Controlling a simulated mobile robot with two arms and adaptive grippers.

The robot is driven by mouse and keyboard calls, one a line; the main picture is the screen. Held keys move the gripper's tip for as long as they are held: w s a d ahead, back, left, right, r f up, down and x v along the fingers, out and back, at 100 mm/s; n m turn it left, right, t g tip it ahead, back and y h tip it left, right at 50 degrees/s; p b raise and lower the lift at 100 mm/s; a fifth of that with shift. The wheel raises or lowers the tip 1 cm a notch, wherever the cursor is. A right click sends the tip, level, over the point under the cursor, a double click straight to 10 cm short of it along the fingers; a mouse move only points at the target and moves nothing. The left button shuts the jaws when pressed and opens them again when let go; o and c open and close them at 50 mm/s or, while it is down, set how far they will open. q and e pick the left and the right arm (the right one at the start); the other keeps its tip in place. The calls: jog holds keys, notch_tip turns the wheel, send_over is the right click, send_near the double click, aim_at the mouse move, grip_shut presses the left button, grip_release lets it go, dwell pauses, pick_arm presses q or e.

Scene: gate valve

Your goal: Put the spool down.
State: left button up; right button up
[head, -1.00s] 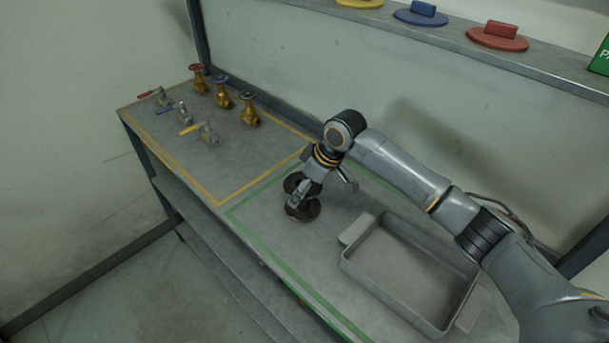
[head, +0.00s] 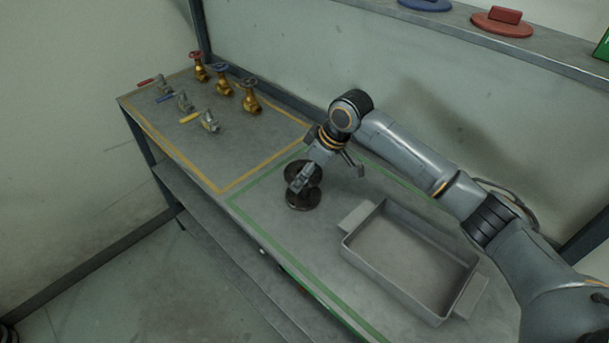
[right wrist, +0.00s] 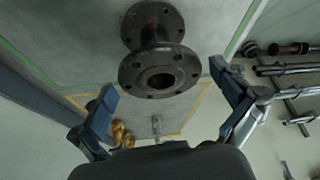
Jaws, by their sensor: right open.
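The spool (head: 303,197) is a dark metal pipe piece with a round flange at each end. It stands upright on the bench inside the green outline in the head view. In the right wrist view the spool (right wrist: 157,65) shows its near flange and bolt holes. My right gripper (head: 328,172) is open above and beside it, with one finger overlapping the spool's top in the head view. In the right wrist view the open fingers (right wrist: 165,88) are wide apart on either side of the spool, and neither visibly touches it. My left gripper is not in view.
A grey open tray (head: 452,318) sits right of the spool. Several valves with coloured handles (head: 222,90) stand inside the yellow outline at left. A shelf with blue and red discs (head: 503,22) runs along the back. The bench between spool and valves is clear.

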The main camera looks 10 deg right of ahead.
jog(key=b+v, duration=0.1)
jog(key=v, duration=0.9)
jog(key=shift+s, duration=0.15)
